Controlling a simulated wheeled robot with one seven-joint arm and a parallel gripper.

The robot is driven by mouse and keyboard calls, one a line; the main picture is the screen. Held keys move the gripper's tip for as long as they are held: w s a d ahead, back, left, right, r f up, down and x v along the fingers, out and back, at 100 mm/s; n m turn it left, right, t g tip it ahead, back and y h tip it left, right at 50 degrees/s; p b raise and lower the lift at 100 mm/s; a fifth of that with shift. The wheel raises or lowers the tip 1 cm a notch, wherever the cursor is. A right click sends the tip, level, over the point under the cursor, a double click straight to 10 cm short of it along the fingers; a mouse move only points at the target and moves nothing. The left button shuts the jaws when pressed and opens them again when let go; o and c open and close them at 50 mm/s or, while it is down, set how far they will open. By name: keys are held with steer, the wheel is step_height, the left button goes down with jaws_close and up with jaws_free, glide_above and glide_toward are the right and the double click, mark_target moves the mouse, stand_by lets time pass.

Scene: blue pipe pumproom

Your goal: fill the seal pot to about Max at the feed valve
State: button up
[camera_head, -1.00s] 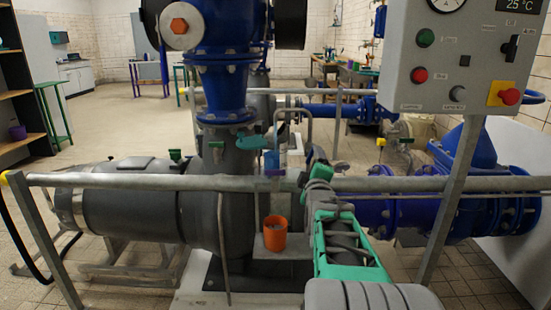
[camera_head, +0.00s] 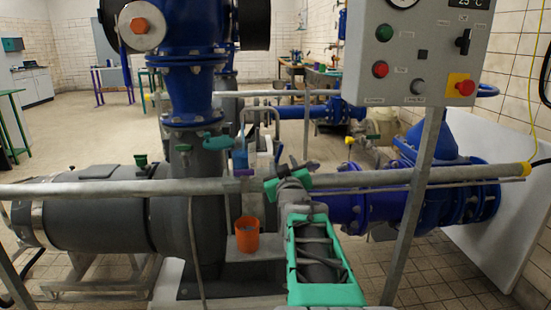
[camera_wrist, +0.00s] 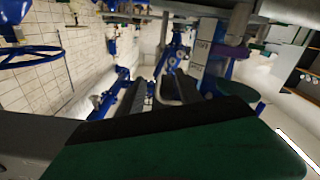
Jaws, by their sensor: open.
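A blue pot-like body (camera_head: 240,157), perhaps the seal pot, stands behind the grey rail beside the pump. Its level and any Max mark cannot be read. A teal lever (camera_head: 216,142) lies to its left, and a bent grey pipe (camera_head: 262,110) rises behind it. I cannot tell which part is the feed valve. My gripper (camera_head: 293,172) is at the rail's height, right of the pot and apart from it in the picture. It is open, with nothing seen in it. In the wrist view a dark and green finger part covers much of the lower picture, and the bent pipe (camera_wrist: 170,90) shows beyond.
The grey rail (camera_head: 110,189) crosses in front of the pump. An orange cup (camera_head: 247,235) stands on a grey ledge below it. A control panel (camera_head: 425,52) on a post stands at right. Blue piping (camera_head: 440,190) fills the right side. Open floor lies at back left.

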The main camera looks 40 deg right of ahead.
mark_target(279, 154)
steer(key=m, duration=0.3)
steer(key=shift+f, duration=0.15)
steer(key=shift+c, duration=0.7)
steer(key=w+d+m, duration=0.1)
steer(key=w, duration=0.1)
steer(key=w+d+m+b, duration=0.1)
steer(key=w+d+m, duration=0.2)
steer(key=w, duration=0.1)
steer(key=shift+w+d, duration=0.2)
steer(key=shift+w, duration=0.05)
steer(key=shift+c, duration=0.2)
jaws_close()
